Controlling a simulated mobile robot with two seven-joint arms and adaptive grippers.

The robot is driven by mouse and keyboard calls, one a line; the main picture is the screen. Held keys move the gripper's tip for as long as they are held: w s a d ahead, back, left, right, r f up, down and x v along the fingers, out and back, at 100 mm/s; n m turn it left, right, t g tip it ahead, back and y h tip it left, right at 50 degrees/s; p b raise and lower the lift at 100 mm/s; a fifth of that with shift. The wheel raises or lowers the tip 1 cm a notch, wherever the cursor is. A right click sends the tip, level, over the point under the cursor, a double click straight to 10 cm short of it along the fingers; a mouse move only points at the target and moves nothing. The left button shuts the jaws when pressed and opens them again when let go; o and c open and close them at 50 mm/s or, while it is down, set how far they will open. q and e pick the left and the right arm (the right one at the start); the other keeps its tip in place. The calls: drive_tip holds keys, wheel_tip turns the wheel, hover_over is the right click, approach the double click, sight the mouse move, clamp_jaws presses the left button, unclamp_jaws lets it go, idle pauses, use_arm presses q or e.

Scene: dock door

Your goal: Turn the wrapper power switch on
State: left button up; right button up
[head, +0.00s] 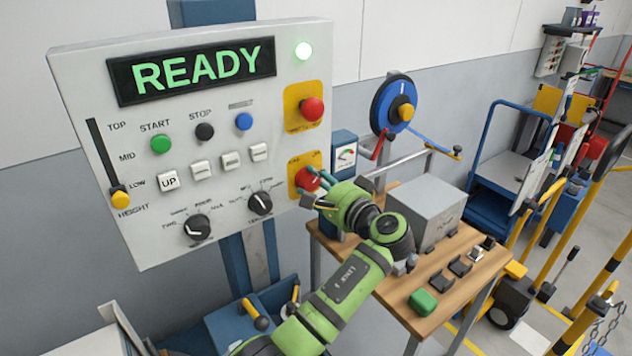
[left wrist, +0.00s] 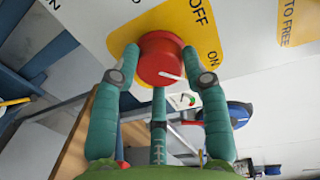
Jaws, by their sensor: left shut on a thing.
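The red power switch knob (head: 307,179) sits on a yellow plate (head: 294,186) at the lower right of the grey control panel (head: 240,247). In the left wrist view the knob (left wrist: 160,50) has a white pointer line aimed to the right, on the side of the ON label (left wrist: 212,58); the OFF label (left wrist: 200,12) is above. My left gripper (head: 318,184) is shut on the knob, its teal fingers around it. The panel display (head: 195,70) reads READY and the lamp (head: 303,51) glows green. My right gripper is out of view.
A red emergency button (head: 312,109) on another yellow plate is just above. A wooden table (head: 460,290) with a grey box (head: 425,210) and a green block (head: 423,302) stands beneath my arm. Carts stand at right.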

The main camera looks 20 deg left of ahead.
use_arm(q)
drive_tip(key=shift+r, duration=0.2)
drive_tip(key=o, duration=1.2)
drive_tip(key=shift+c, duration=0.2)
drive_tip(key=shift+w+f, duration=0.1)
drive_tip(key=shift+f, duration=0.05)
drive_tip(key=shift+d, duration=0.1)
drive_tip(key=v, duration=0.7)
drive_tip(key=shift+d, duration=0.1)
